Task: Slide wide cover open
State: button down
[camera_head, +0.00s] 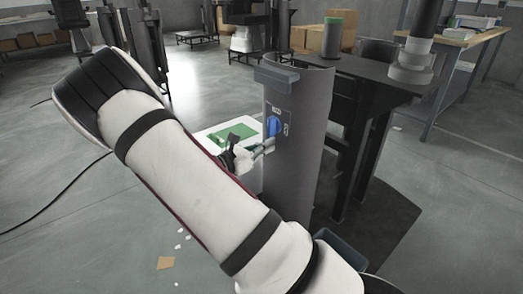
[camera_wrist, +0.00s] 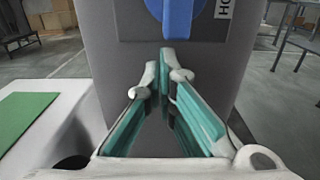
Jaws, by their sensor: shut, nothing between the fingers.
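The wide cover (camera_head: 300,170) looks like the dark grey curved front of an upright column, with a ledge-like handle (camera_head: 276,75) near its top. A blue knob (camera_head: 273,126) on a dark label plate is set in its face; the knob also shows at the top of the wrist view (camera_wrist: 176,16). My gripper (camera_head: 268,146) is just below the knob, pointing at the cover. In the wrist view its teal-lined fingers (camera_wrist: 160,66) converge at the tips, shut and empty. I cannot tell whether the tips touch the cover.
A white surface with a green panel (camera_head: 233,133) lies left of the column. A dark table (camera_head: 375,68) stands behind it on the right, and a workbench (camera_head: 460,38) farther back. A blue bin (camera_head: 345,250) is at the column's foot. Open floor lies to the left.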

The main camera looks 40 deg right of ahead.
jog(key=shift+d, duration=0.1)
jog(key=shift+d+p, duration=0.6)
jog(key=shift+p, duration=0.15)
jog(key=a+p, duration=0.4)
jog(key=a, duration=1)
jog(key=shift+s, duration=0.3)
